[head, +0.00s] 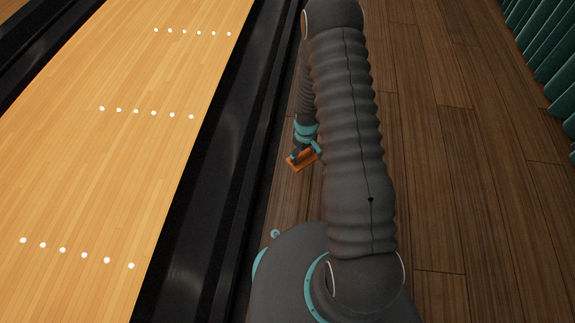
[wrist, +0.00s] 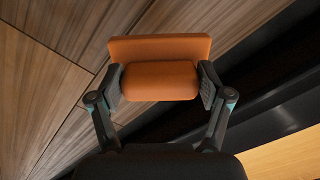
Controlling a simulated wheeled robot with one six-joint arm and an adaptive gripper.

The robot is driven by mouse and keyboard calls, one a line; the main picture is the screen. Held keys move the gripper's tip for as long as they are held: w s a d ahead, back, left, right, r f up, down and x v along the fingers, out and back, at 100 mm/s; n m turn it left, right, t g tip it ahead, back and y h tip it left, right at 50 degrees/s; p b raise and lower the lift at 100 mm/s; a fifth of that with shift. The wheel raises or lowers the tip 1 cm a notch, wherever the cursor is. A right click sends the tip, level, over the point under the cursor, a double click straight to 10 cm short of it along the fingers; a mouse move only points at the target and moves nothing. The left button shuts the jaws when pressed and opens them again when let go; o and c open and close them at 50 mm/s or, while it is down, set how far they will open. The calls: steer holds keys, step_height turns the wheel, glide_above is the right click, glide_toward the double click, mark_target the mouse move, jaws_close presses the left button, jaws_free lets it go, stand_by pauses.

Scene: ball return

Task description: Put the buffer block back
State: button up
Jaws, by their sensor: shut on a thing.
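The buffer block (wrist: 160,80) is orange, with a wide plate and a narrower rounded part. In the wrist view, my gripper (wrist: 160,86) is shut on the rounded part, one finger at each side. The wide plate lies beyond the fingertips. In the head view, the orange block (head: 300,164) shows small at the end of my arm, just right of the black gutter. My gripper (head: 303,152) is partly hidden there by its own parts. I cannot tell whether the block touches the floor.
A black gutter (head: 190,240) runs along the pale wooden lane (head: 110,160) with its white dots. Dark wooden floor (head: 460,150) lies clear to the right. Green pleated curtain (head: 545,60) stands at the far right. My arm covers the middle of the head view.

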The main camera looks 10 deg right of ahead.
mark_target(288, 159)
steer(key=a+f, duration=0.1)
steer(key=w+a+f, duration=0.1)
steer(key=a, duration=0.1)
steer(key=w+a+f, duration=0.1)
steer(key=a, duration=0.1)
steer(key=shift+a+f, duration=0.15)
steer(key=shift+f, duration=0.05)
steer(key=shift+f+b, duration=0.5)
steer(key=shift+f, duration=1.45)
steer(key=shift+f, duration=0.2)
steer(key=o, duration=1)
steer(key=shift+c, duration=0.2)
steer(key=shift+r, duration=0.15)
